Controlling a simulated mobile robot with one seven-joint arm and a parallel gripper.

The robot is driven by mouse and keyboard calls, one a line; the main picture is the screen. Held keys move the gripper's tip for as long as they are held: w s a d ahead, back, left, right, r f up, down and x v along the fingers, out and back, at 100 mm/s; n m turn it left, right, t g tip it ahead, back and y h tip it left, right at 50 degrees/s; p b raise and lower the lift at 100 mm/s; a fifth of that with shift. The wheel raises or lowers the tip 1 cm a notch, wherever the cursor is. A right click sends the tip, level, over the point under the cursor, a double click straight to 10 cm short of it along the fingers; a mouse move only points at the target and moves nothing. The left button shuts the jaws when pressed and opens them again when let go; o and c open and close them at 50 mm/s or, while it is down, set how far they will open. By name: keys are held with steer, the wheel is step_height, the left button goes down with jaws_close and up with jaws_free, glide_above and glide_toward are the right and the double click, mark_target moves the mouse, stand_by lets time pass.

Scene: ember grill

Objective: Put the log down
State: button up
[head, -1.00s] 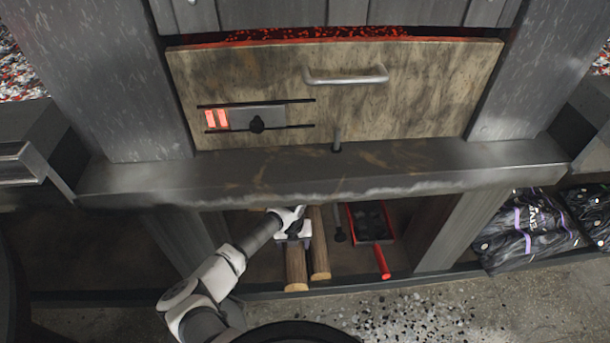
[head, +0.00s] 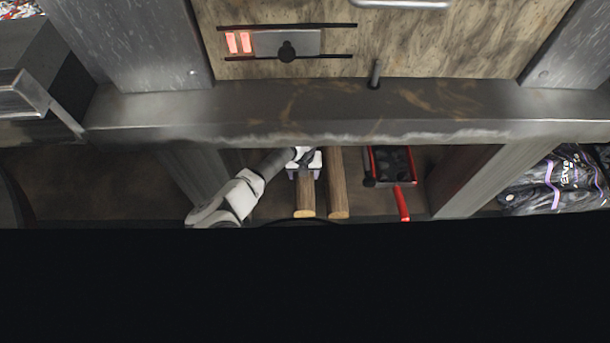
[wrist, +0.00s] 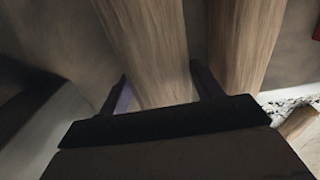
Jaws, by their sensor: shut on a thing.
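Two wooden logs lie side by side on the shelf under the grill. The left log (head: 305,196) has my gripper (head: 305,173) over it, with one finger on each side. My gripper is shut on this log. In the wrist view the held log (wrist: 150,50) runs between the two fingers (wrist: 160,95). The right log (head: 338,185) lies close beside it and also shows in the wrist view (wrist: 243,45). The far ends of both logs are hidden under the ledge. I cannot tell whether the held log touches the shelf.
A red-edged pan of coals (head: 393,165) with a red handle lies right of the logs. Support posts (head: 470,180) flank the shelf, and a thick ledge (head: 330,112) hangs above. Black bags (head: 560,180) lie far right. Bare shelf shows left of the gripper.

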steer(key=shift+f+b, duration=0.7)
steer(key=shift+f, duration=1.15)
steer(key=o, duration=1.6)
steer(key=shift+f, duration=0.1)
